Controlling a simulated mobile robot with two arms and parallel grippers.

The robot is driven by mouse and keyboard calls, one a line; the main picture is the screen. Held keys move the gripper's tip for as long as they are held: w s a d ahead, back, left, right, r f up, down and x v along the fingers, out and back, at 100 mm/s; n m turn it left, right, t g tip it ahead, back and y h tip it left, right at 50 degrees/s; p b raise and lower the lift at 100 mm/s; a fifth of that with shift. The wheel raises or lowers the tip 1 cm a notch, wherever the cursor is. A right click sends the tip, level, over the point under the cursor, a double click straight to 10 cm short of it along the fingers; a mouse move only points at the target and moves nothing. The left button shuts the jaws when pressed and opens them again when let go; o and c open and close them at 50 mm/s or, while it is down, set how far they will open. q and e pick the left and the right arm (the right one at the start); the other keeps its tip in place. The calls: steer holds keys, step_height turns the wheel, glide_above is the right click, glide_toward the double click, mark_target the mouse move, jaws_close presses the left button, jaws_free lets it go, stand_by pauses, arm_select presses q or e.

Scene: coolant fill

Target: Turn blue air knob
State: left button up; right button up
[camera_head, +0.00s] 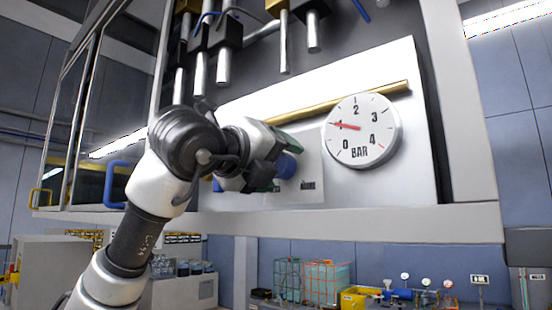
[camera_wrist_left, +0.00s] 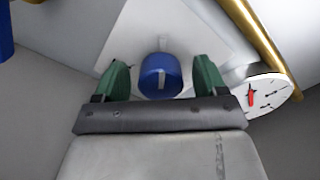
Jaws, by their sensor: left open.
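The blue air knob (camera_wrist_left: 160,76) sits on a white panel, and its pale mark points roughly upright in the left wrist view. In the head view the knob (camera_head: 287,166) shows partly behind my gripper. My left gripper (camera_wrist_left: 160,82) is open, with one green finger on each side of the knob. A small gap shows between the knob and each finger. In the head view my left gripper (camera_head: 276,160) is at the panel, left of the gauge. My right gripper is not in view.
A round BAR gauge (camera_head: 361,131) is right of the knob, its red needle near 1. A brass pipe (camera_head: 330,101) runs above the knob. A blue handle (camera_head: 116,184) is at the cabinet's left. Crates and valves stand on a bench below.

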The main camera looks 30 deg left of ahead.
arm_select(q)
steer(key=shift+c, duration=2.1)
steer(key=c, duration=0.5)
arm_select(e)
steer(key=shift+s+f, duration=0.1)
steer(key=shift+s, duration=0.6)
